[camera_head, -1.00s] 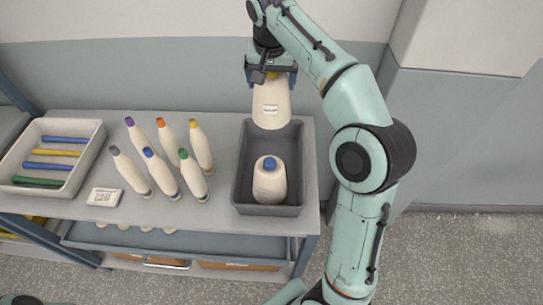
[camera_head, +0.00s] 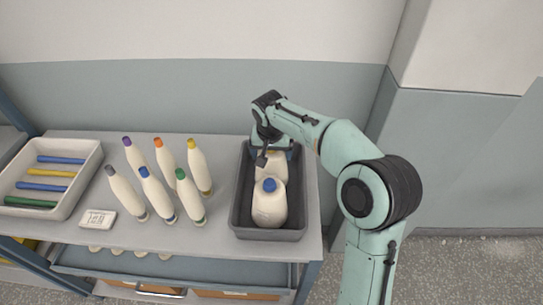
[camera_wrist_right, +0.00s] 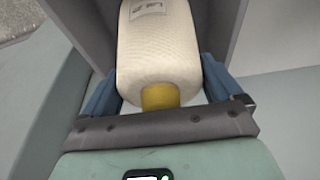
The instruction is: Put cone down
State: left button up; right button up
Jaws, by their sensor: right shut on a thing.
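My right gripper (camera_head: 272,148) is in the back part of the dark grey tray (camera_head: 269,234). It is shut on a cream cone (camera_head: 268,168), which is in the tray behind another cone. In the right wrist view the held cone (camera_wrist_right: 160,45) shows its yellow tip and a printed label, with the blue fingers of the right gripper (camera_wrist_right: 165,92) on both sides. I cannot tell whether its base touches the tray floor. The blue-tipped cone (camera_head: 269,207) stands in the front part of the tray. My left gripper is not in view.
Several slim cones with coloured tips (camera_head: 160,182) stand on the grey table (camera_head: 110,240) left of the tray. A white label card (camera_head: 97,219) lies in front of them. A white bin (camera_head: 88,176) with coloured tubes is at far left. The wall is close behind.

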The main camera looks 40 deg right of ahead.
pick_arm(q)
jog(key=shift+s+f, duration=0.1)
pick_arm(e)
jog(key=shift+f, duration=0.6)
jog(key=o, duration=1.4)
jog(key=shift+f, duration=0.15)
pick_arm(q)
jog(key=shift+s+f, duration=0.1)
pick_arm(e)
jog(key=shift+s, duration=0.1)
jog(key=shift+r, duration=0.3)
jog(key=p+v, duration=0.1)
jog(key=v, duration=1)
jog(key=shift+r, duration=0.1)
jog(key=shift+s+a+r, duration=0.1)
jog(key=shift+r, duration=0.15)
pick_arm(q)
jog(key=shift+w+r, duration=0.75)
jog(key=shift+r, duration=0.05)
